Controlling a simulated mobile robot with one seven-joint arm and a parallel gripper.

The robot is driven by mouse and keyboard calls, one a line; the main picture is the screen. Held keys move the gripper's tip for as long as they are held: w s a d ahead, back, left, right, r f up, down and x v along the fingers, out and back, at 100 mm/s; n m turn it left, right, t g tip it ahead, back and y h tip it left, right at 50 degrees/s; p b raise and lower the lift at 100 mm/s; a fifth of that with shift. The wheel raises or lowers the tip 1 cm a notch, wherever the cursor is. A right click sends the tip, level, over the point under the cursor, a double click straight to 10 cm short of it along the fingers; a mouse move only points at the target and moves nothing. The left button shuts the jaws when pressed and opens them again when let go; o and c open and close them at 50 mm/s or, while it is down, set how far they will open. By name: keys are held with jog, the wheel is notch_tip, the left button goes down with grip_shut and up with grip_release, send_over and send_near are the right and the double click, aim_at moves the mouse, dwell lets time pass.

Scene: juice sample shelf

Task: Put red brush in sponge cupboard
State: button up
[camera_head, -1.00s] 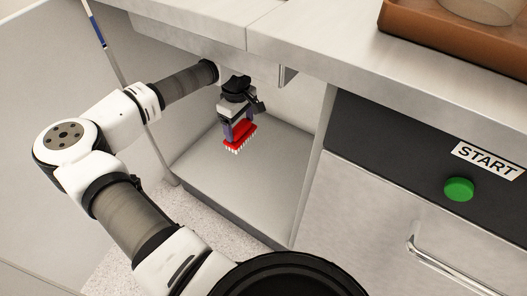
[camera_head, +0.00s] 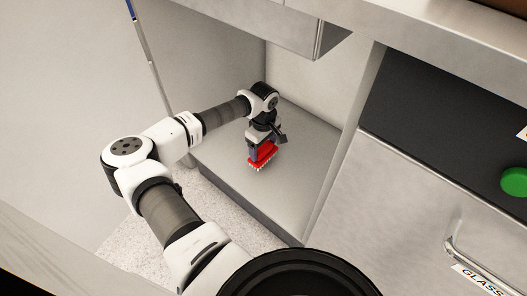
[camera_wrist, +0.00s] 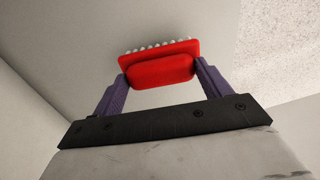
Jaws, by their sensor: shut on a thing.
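The red brush (camera_head: 263,154) has a red block body and white bristles that point down. My gripper (camera_head: 262,147) is shut on it inside the open cupboard (camera_head: 226,187), low over the grey cupboard floor. I cannot tell whether the bristles touch the floor. In the wrist view the red brush (camera_wrist: 160,70) sits between the two purple fingers of my gripper (camera_wrist: 160,78), with its bristles at the far side. No sponge shows in the cupboard.
The cupboard's right side wall (camera_head: 340,150) and the counter edge above (camera_head: 270,22) bound the opening. A black panel with a green button (camera_head: 515,182) and a drawer handle (camera_head: 470,250) are at the right. The cupboard floor around the brush is bare.

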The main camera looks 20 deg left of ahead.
aim_at(263, 148)
jog(key=shift+f, duration=1.25)
jog(key=shift+f+b, duration=0.2)
jog(key=shift+b, duration=0.1)
jog(key=o, duration=1)
jog(key=shift+r, duration=0.15)
notch_tip(263, 148, up, 12)
jog(key=p, duration=0.4)
